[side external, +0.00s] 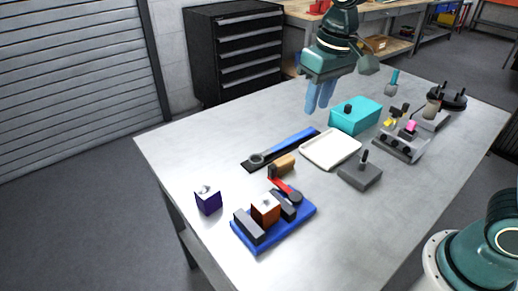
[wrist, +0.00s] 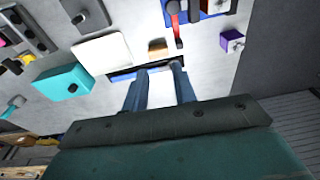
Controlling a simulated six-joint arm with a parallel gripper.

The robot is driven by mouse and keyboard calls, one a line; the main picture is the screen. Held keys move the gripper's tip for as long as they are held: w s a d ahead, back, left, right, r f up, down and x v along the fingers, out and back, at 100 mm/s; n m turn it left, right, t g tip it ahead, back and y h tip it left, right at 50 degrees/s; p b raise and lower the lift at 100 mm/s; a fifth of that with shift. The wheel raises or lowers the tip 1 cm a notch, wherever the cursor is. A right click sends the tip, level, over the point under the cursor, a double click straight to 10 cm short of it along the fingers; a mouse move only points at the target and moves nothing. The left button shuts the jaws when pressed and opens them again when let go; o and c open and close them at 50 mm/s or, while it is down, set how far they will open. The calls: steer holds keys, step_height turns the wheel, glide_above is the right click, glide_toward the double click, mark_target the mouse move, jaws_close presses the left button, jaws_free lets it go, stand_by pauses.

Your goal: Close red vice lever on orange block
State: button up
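The blue vice (side external: 262,243) sits near the table's front edge in the side view, with dark grey jaws. The orange block (side external: 265,209) stands between the jaws; I cannot tell whether both touch it. The red lever (side external: 283,187) is at the vice's back side, beside a dark round knob. In the wrist view the red lever (wrist: 174,10) shows at the top, with the vice (wrist: 203,13) partly cut off. My gripper (side external: 316,108) hangs above the table's far side, away from the vice, its blue fingers apart and empty (wrist: 160,68).
A purple block (side external: 208,201) stands left of the vice. A teal box (side external: 356,115) is farther back.

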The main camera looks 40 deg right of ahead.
steer(key=g, duration=0.2)
glide_above(272, 166)
step_height(272, 166, down, 7)
steer(key=shift+r, duration=0.2)
steer(key=shift+f, duration=0.1)
step_height(272, 166, down, 14)
steer(key=shift+r, duration=0.2)
stand_by(0.4)
jaws_close()
